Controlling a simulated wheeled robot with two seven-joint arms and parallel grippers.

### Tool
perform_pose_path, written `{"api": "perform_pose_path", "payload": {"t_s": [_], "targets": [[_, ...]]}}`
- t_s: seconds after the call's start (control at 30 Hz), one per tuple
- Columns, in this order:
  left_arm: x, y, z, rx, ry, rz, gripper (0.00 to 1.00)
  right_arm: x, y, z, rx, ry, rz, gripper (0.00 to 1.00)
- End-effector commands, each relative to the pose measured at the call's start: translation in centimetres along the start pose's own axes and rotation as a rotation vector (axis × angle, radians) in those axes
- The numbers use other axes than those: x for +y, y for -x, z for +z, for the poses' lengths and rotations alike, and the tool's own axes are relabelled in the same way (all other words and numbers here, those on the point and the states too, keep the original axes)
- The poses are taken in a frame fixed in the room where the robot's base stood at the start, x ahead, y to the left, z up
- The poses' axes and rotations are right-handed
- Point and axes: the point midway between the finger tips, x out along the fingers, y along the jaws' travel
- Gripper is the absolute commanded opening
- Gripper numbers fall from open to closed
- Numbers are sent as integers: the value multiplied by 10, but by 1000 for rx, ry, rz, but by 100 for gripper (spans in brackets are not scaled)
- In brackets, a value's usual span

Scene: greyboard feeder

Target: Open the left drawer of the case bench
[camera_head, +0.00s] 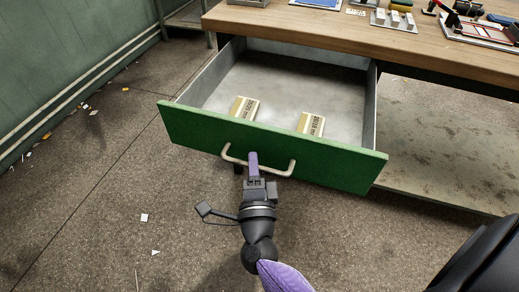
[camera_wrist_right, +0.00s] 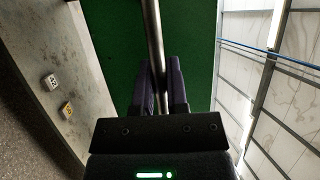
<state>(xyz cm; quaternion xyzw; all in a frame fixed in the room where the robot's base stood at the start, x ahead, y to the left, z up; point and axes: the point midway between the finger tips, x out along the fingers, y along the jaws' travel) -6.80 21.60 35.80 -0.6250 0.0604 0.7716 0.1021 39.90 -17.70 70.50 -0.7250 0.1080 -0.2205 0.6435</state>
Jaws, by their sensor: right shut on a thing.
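The left drawer (camera_head: 270,150) of the case bench (camera_head: 330,35) stands pulled well out, with its green front toward me. Two small cream boxes with printed labels lie inside it, one left (camera_head: 244,108) and one right (camera_head: 311,124). My right gripper (camera_head: 254,165) is shut on the drawer's pale bar handle (camera_head: 283,170), left of its middle. In the right wrist view the handle bar (camera_wrist_right: 155,45) runs between the two dark fingers, in front of the green drawer front (camera_wrist_right: 190,40). My left gripper is not in view.
The wooden bench top carries several items at the right, among them a tray (camera_head: 480,30) and small blocks (camera_head: 395,18). A lower shelf (camera_head: 450,150) lies right of the drawer. The floor (camera_head: 90,200) at left is open, with paper scraps along the green wall (camera_head: 70,50).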

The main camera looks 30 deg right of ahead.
Motion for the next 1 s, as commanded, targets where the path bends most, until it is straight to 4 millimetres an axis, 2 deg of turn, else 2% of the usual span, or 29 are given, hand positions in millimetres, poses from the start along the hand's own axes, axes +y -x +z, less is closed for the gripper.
{"api": "perform_pose_path", "payload": {"t_s": [0.47, 0.5, 0.67, 1.0], "targets": [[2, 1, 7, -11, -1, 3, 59, 0, 5, 2, 0, 0, 2, 0], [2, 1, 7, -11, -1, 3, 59, 0, 5, 2, 0, 0, 2, 19], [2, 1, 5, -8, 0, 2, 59, 0, 5, 2, 0, 0, 1, 53], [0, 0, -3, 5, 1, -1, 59, 0, 5, 3, 0, 0, 1, 53]]}}
